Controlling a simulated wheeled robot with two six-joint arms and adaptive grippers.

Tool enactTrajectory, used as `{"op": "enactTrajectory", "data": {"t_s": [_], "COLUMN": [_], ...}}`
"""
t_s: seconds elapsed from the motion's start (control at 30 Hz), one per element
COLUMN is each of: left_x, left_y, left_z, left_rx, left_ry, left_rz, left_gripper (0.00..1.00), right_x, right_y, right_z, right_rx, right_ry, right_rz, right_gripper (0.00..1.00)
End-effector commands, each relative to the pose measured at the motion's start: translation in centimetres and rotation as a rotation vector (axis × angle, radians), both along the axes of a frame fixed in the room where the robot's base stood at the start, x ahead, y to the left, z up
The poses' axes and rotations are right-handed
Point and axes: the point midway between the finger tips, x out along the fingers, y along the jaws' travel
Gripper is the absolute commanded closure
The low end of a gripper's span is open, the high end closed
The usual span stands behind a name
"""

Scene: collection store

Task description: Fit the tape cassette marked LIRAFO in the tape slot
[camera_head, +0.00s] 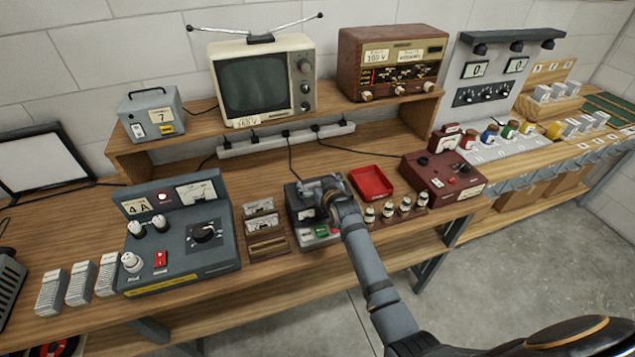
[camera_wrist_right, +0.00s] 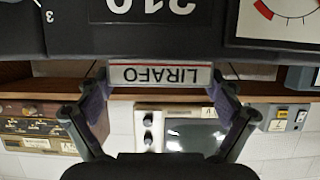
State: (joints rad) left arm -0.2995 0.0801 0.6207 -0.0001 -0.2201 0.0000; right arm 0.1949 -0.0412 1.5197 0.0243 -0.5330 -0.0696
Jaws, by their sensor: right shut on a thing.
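The cassette marked LIRAFO (camera_wrist_right: 160,75) shows its white label upside down in the right wrist view. My right gripper (camera_wrist_right: 160,98) is shut on it, with one finger at each end. In the head view my right gripper (camera_head: 325,188) is over the dark tape machine (camera_head: 300,215), which has green and red keys. The gripper hides the cassette and slot there. I cannot tell how far the cassette is in. My left gripper is not in view.
A wooden rack (camera_head: 268,246) with labelled cassettes stands left of the machine. A red tray (camera_head: 371,182) and several small bottle-like pieces (camera_head: 405,206) are close on its right. A grey control box (camera_head: 185,255) is further left. A television (camera_head: 263,83) and radio (camera_head: 390,62) stand on the shelf behind.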

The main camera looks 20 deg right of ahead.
Motion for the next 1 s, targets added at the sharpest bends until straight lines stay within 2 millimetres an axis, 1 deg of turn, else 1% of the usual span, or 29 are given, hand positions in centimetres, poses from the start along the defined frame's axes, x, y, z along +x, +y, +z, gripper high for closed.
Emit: {"op": "enactTrajectory", "data": {"t_s": [0.33, 0.37, 0.4, 0.73, 0.83, 1.0], "left_x": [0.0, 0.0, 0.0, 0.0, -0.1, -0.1], "left_y": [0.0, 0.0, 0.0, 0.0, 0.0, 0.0], "left_z": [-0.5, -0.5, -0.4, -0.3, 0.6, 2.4], "left_rx": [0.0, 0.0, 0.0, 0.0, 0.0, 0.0], "left_ry": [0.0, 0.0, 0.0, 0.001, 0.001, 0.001], "left_rz": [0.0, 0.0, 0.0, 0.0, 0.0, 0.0], "left_gripper": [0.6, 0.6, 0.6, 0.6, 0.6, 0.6], "right_x": [0.0, 0.0, 0.0, -0.1, -0.6, -2.0], "right_y": [0.0, 0.0, 0.0, 0.0, 0.0, -0.1], "right_z": [-0.8, -0.7, -0.7, -0.6, -0.2, 0.6], "right_rx": [0.0, 0.0, 0.0, 0.0, 0.0, 0.0], "right_ry": [0.0, -0.001, 0.0, 0.001, 0.002, 0.002], "right_rz": [0.0, 0.0, 0.0, 0.0, 0.0, 0.0], "right_gripper": [0.36, 0.05, 0.0, 0.0, 0.0, 0.0]}}
